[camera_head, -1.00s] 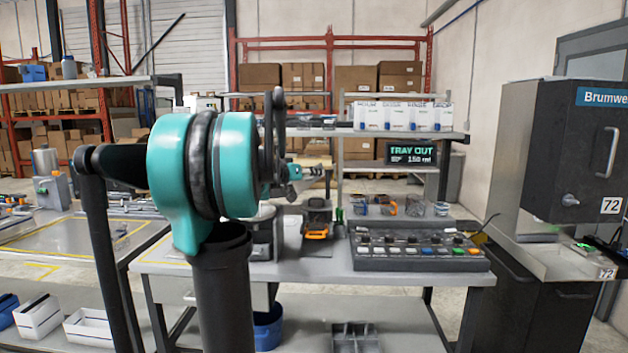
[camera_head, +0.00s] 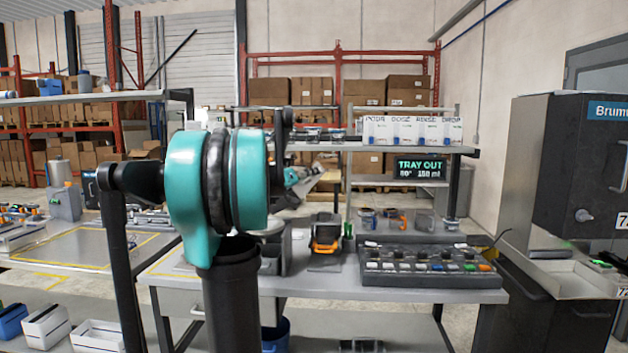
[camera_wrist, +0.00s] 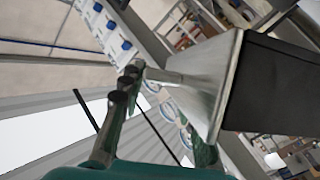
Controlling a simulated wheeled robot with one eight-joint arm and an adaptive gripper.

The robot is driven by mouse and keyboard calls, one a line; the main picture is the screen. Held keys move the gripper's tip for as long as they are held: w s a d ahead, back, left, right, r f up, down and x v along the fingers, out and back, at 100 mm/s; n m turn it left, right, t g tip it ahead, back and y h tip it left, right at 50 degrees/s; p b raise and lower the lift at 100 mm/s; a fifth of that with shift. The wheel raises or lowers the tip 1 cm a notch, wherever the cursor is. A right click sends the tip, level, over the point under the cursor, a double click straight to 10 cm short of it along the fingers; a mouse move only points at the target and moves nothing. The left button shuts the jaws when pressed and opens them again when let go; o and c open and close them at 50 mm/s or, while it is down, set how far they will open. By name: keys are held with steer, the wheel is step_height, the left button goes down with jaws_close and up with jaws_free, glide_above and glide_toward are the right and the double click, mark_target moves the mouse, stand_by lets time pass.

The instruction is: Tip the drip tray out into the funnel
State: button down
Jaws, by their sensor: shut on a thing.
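In the wrist view my gripper (camera_wrist: 166,108) is shut on a grey metal piece with a wide flared wall and a dark side, which looks like the drip tray (camera_wrist: 212,72). The tray appears steeply tilted in that view; what lies inside it is hidden. In the head view my own teal arm joint covers most of the hand. A small teal part of my gripper (camera_head: 291,176) shows behind it, above the back of the bench. I cannot clearly make out the funnel; a pale round rim beside my arm is mostly covered.
The workbench (camera_head: 400,298) holds a dark button panel (camera_head: 430,267) and an orange-and-black device (camera_head: 326,238). A sign (camera_head: 421,168) reads "TRAY OUT" and 150 ml. White labelled dispensers (camera_head: 412,130) line the shelf behind. A dark cabinet (camera_head: 570,165) stands at right.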

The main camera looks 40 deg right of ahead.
steer(key=w+a+r+n+t+h, duration=0.2)
steer(key=w+a+n+t, duration=0.3)
steer(key=w+a+n, duration=0.3)
steer(key=w+a+r+n+t+h, duration=0.2)
steer(key=w+a+n+t, duration=0.3)
steer(key=w+a+n, duration=0.3)
steer(key=shift+r+n, duration=0.5)
steer(key=shift+r, duration=0.05)
stand_by(2.1)
stand_by(0.9)
steer(key=s+d+m+g+y, duration=0.2)
steer(key=s+d+m+g, duration=0.7)
steer(key=s+d+m, duration=0.45)
steer(key=s+d+f+m+y, duration=0.3)
steer(key=f+m, duration=0.1)
steer(key=f, duration=0.3)
steer(key=s+d+f+m+y, duration=0.3)
steer(key=f+m+y, duration=0.1)
steer(key=f, duration=0.3)
steer(key=shift+s+d+f, duration=0.25)
steer(key=shift+s+d, duration=0.05)
steer(key=shift+s, duration=0.1)
